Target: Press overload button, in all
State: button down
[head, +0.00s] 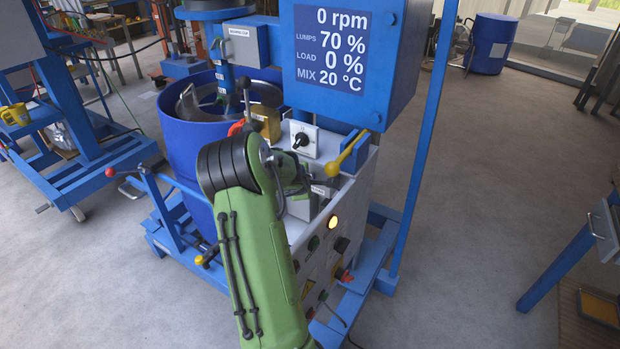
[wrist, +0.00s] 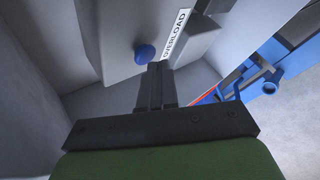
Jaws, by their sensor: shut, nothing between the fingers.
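In the wrist view, a round blue button (wrist: 145,53) sits on a grey box (wrist: 112,38). A white label (wrist: 176,36) reading OVERLOAD is beside it, to the right. My gripper (wrist: 160,68) is shut and empty, its fingertips just below and right of the button in the picture. I cannot tell whether they touch the box. In the head view, my green arm covers much of the control panel, and the blue button is hidden. A small part of a white label (head: 320,190) shows just right of my wrist.
A blue display box (head: 345,55) shows 0 rpm, lumps 70 %, load 0 %, mix 20 °C. A yellow-knobbed lever (head: 348,152) and black rotary switch (head: 301,140) are close to my wrist. A lit yellow lamp (head: 333,222) is on the panel front. A blue drum (head: 180,135) stands left.

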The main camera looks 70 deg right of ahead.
jog(key=shift+s+d+r, duration=0.3)
jog(key=shift+d+r, duration=0.25)
jog(key=shift+d, duration=0.05)
dwell(1.0)
jog(key=shift+a+f, duration=0.1)
jog(key=shift+a, duration=0.05)
dwell(0.3)
jog(key=shift+w+a+f+b, duration=0.1)
jog(key=shift+w+a+b, duration=0.15)
jog(key=shift+a, duration=0.65)
jog(key=shift+w+a+f+b, duration=0.1)
jog(key=shift+a+b, duration=0.15)
jog(key=shift+a, duration=0.7)
jog(key=shift+w+a+f+b, duration=0.1)
jog(key=shift+w+a+b, duration=0.15)
jog(key=shift+a, duration=0.65)
